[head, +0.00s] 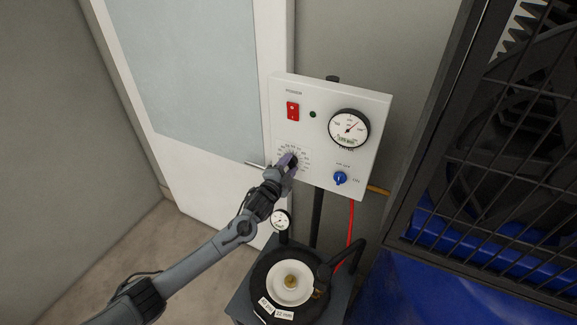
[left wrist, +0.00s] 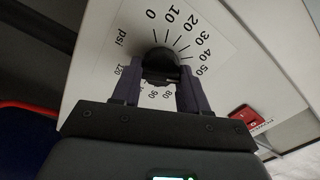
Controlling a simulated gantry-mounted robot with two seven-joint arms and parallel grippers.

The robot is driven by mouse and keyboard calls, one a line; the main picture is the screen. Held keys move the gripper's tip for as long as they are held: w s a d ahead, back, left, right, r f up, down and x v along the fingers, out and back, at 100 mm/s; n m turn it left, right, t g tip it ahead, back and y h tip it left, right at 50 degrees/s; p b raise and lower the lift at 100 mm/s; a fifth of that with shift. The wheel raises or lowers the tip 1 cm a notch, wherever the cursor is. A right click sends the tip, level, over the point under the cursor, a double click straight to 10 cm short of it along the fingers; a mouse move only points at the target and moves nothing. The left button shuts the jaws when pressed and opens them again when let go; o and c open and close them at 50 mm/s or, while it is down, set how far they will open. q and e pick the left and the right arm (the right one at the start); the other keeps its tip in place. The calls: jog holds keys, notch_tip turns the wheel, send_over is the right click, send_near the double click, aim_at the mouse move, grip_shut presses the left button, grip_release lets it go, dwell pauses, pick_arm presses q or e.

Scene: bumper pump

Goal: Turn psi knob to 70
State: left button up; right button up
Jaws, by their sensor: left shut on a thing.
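The psi knob (left wrist: 160,62) is a black round knob on a white panel, ringed by a printed scale. In the left wrist view 0 to 50 can be read, and 80, 90 and 120 lie partly between or beside my fingers. The marks around 60 and 70 are hidden behind the right-hand finger. My left gripper (left wrist: 160,85) is shut on the knob, one finger on each side. I cannot tell which number the knob points to. My right gripper is not in view.
The white control box (head: 318,92) also carries a red power switch (head: 293,111), a round gauge (head: 349,128) and a blue knob (head: 340,178). Below stands a pump with a white disc (head: 272,293) and a small gauge (head: 281,219). A black wire cage (head: 485,150) stands at right.

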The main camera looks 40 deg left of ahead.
pick_arm(q)
jog(key=m, duration=0.4)
jog(key=shift+m, duration=0.3)
jog(key=m, duration=0.4)
jog(key=shift+f, duration=0.1)
jog(key=shift+m, duration=0.4)
jog(key=o, duration=1.1)
jog(key=shift+d, duration=0.1)
jog(key=shift+c, duration=0.2)
jog(key=shift+s, duration=0.1)
jog(key=b+v, duration=0.2)
jog(key=v, duration=0.8)
jog(key=shift+s, duration=0.3)
